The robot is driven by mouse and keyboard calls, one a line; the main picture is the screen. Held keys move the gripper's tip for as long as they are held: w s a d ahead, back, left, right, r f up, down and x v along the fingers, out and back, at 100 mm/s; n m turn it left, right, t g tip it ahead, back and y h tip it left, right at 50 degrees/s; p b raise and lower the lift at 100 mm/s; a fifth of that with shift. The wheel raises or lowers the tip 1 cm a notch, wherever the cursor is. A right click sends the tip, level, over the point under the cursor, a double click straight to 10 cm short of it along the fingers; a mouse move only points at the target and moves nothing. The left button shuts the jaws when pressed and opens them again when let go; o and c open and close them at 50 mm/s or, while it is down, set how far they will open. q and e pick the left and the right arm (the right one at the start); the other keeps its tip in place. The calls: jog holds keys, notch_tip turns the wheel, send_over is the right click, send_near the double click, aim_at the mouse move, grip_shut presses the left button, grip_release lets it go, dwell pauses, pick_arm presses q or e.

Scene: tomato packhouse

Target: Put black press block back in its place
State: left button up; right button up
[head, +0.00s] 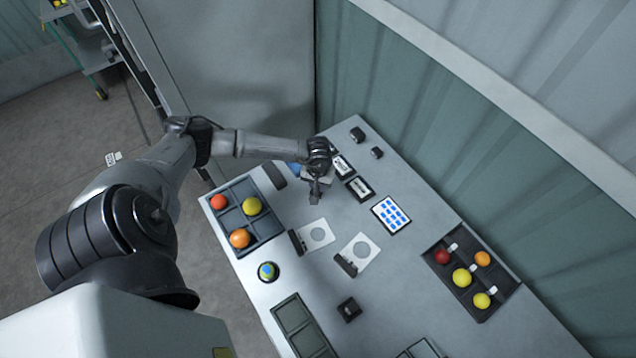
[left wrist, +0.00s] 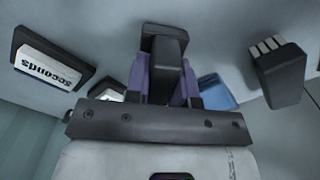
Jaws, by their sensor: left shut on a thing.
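My left gripper (head: 316,188) reaches over the far left part of the grey table in the head view. In the left wrist view its purple-sided fingers (left wrist: 163,82) are shut on a black block (left wrist: 166,48), which I take to be the press block. In the head view the block is small and dark against the gripper, and I cannot tell whether it touches the table. My right gripper is not in view.
Label blocks, one reading "seconds" (left wrist: 45,62), lie beside the gripper. A dark brush-like block (left wrist: 280,72) and a blue item (left wrist: 215,92) are close. White plates (head: 316,234) (head: 362,252), a tomato tray (head: 262,238) and a dark tray (head: 470,305) occupy the table.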

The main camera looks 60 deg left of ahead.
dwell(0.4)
pick_arm(q)
jog(key=shift+f+b, duration=0.4)
jog(key=shift+b, duration=0.05)
dwell(0.3)
jog(key=o, duration=0.9)
jog(key=shift+c, duration=0.5)
jog(key=shift+c, duration=1.2)
jog(key=shift+r, duration=0.1)
